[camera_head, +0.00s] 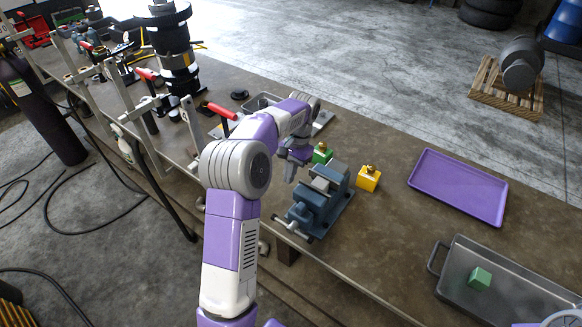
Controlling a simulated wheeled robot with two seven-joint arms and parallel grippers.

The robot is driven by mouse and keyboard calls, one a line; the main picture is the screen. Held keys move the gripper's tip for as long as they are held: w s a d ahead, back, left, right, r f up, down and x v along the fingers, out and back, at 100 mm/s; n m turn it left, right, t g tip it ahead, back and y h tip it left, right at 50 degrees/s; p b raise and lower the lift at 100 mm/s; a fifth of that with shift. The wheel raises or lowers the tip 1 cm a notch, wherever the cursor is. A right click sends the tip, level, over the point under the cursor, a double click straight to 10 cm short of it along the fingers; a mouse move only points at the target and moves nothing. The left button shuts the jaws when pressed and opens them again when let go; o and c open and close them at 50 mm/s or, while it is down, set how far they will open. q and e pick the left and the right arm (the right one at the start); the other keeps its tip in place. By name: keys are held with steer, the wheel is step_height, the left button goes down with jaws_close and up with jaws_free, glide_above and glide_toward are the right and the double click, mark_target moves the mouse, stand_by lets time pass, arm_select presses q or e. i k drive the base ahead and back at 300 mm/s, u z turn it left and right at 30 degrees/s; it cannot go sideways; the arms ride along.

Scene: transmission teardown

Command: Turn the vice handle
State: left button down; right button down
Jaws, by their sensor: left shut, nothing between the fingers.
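The blue-grey vice (321,204) stands on the bench near its front edge, right of my left arm. Its handle (283,223) is a light metal bar with knobbed ends on the vice's front-left side, facing the bench edge. My left gripper (290,177) is shut and empty. In the picture it shows just above and left of the vice jaws, apart from the handle. Its fingertips are small and partly hidden by the wrist. My right gripper does not show.
A green block (322,154) and a yellow block (368,179) are beside the vice. A purple tray (459,186) lies farther right. A grey metal tray (515,291) holds a green cube (479,279). Red-handled clamps and a black stacked part (173,50) stand at left.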

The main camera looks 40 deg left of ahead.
mark_target(292, 228)
steer(key=k, duration=1)
